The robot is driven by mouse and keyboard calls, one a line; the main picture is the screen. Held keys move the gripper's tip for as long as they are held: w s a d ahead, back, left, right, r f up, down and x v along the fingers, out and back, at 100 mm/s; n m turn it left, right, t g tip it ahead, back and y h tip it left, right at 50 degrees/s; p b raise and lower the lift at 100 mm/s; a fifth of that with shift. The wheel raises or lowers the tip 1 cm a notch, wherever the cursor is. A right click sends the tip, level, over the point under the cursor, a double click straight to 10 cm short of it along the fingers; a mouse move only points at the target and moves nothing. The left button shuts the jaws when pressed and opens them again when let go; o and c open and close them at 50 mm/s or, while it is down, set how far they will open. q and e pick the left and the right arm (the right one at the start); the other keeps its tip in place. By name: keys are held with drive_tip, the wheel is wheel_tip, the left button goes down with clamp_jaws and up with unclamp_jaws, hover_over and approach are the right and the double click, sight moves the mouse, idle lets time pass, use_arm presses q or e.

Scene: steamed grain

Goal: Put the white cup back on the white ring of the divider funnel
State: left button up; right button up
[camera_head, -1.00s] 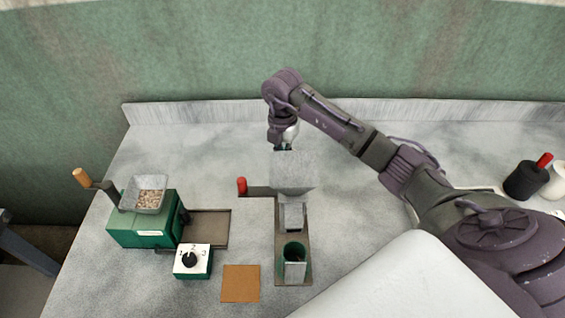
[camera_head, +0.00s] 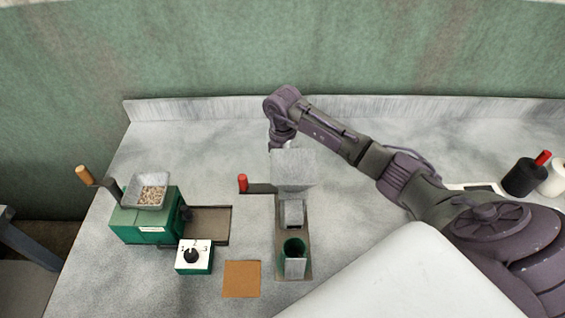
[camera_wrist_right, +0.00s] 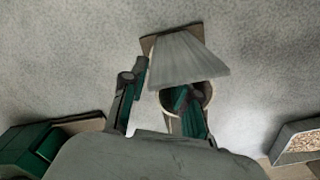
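The grey square hopper of the divider funnel (camera_head: 293,170) stands on its narrow base in the head view; its slanted side shows in the right wrist view (camera_wrist_right: 186,60). A round pale cup or ring (camera_wrist_right: 207,92) sits beside and partly under the hopper in the wrist view; I cannot tell where cup and ring part. My right gripper (camera_wrist_right: 163,85) has its fingers apart, the right one at the round opening, the left one outside it with a gap to the wall. In the head view the hopper hides its fingertips. My left gripper is not in view.
A green mill (camera_head: 150,230) with a grain-filled tray stands at left, with a dial box (camera_head: 194,262) in front. A black jar (camera_head: 523,178) stands far right.

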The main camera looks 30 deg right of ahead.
drive_tip(key=shift+r, duration=0.25)
wheel_tip(320, 180, up, 12)
drive_tip(key=b, duration=0.3)
drive_tip(key=shift+f, duration=0.15)
idle(0.4)
